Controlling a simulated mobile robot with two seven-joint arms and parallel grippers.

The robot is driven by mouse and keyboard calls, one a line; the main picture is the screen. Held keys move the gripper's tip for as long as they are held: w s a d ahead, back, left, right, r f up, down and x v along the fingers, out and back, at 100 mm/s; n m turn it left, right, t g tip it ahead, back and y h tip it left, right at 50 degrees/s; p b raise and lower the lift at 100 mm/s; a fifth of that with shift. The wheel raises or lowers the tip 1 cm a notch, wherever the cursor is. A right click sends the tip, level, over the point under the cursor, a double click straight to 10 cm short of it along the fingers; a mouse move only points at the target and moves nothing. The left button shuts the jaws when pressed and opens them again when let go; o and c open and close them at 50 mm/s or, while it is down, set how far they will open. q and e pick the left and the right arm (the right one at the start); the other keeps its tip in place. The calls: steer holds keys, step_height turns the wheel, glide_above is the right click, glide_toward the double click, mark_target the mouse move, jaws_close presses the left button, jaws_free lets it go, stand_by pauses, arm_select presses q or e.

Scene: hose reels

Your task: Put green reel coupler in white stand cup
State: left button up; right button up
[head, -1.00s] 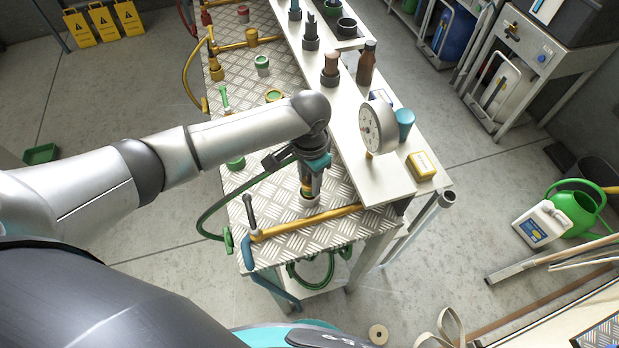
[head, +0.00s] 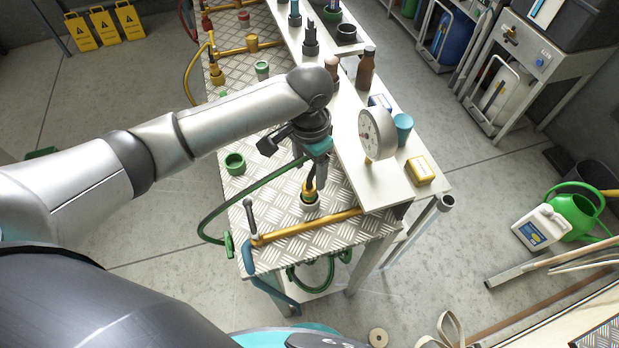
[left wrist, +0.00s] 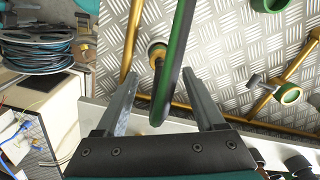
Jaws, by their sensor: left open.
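The green reel's coupler (head: 309,188), a brass-coloured end on a dark green hose (head: 262,181), stands in the white stand cup (head: 310,206) on the near part of the chequered plate. In the left wrist view the coupler (left wrist: 158,61) sits inside the ring of the white cup (left wrist: 154,47). My left gripper (head: 313,168) is above the cup. Its fingers are apart in the left wrist view (left wrist: 160,74), with the hose looping between them and no grip on the coupler. My right gripper is not in view.
A brass pipe (head: 310,224) with a blue-grey valve handle runs close in front of the cup. A round gauge (head: 374,133) stands on the white shelf to the right. A green cup (head: 235,163) stands to the left. Bare plate lies around the white cup.

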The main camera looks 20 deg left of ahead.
arm_select(q)
step_height(320, 180, up, 6)
steer(key=shift+f, duration=0.15)
stand_by(0.6)
